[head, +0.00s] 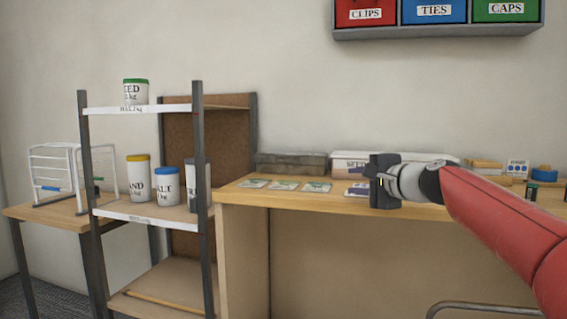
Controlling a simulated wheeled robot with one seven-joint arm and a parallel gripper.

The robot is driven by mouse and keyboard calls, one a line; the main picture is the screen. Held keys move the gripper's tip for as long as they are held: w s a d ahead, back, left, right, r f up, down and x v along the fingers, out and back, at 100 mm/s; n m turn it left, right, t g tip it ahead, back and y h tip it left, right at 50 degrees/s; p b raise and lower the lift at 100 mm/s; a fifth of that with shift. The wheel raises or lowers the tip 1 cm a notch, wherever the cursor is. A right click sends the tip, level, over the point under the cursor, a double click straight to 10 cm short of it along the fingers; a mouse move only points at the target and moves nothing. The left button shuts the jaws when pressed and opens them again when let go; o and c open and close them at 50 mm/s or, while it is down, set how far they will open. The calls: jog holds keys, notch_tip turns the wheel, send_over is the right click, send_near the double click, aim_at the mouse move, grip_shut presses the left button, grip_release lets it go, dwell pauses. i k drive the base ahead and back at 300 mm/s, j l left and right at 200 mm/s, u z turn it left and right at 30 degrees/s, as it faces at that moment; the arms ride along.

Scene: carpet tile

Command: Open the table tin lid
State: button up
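A long white tin (348,160) with a partly hidden label, seemingly starting "SEED", stands at the back of the wooden table (236,192) against the wall. A flat lid appears to be on it. My gripper (378,181) is in front of its middle, near the table's front edge, and hides part of the tin and label. I cannot tell the gap between gripper and tin, nor whether the fingers are apart. A brownish-grey low box (291,163) stands just left of the white tin, and its lid looks closed.
Several seed packets (285,185) lie on the table left of my gripper. A blue round item (544,173) and small blocks are at right. A shelf rack (146,213) with labelled tubs stands left. Wall bins (435,32) hang above. A chair rail (485,306) shows below.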

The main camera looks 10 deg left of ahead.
aim_at(274, 157)
jog(key=i+j, duration=0.3)
jog(key=j, duration=0.15)
jog(key=i+j, duration=0.35)
jog(key=j, duration=0.1)
